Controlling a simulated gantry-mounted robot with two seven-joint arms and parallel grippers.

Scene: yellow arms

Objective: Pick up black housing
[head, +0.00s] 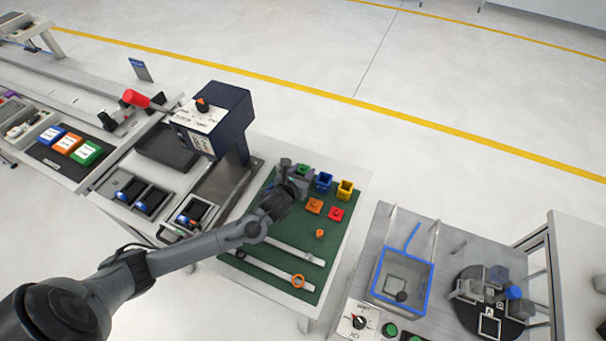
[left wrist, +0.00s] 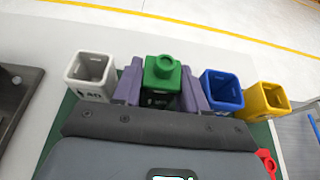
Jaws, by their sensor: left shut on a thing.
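My left gripper (head: 299,177) is over the far part of the green mat (head: 262,226). In the left wrist view its two purple-grey fingers (left wrist: 162,90) stand on either side of the black housing (left wrist: 158,101) and are shut on it. A green block with a round knob (left wrist: 163,67) sits on top of the black housing; it also shows in the head view (head: 304,169). Only a small dark part of the housing shows between the fingers; its lower part is hidden by the gripper body. My right gripper is not in view.
A white housing (left wrist: 90,76) stands close left of the fingers, a blue housing (left wrist: 222,90) close right, and a yellow housing (left wrist: 267,101) beyond it. Orange (head: 314,206) and red (head: 336,214) pieces lie nearer. A dark blue press (head: 226,112) rises to the left.

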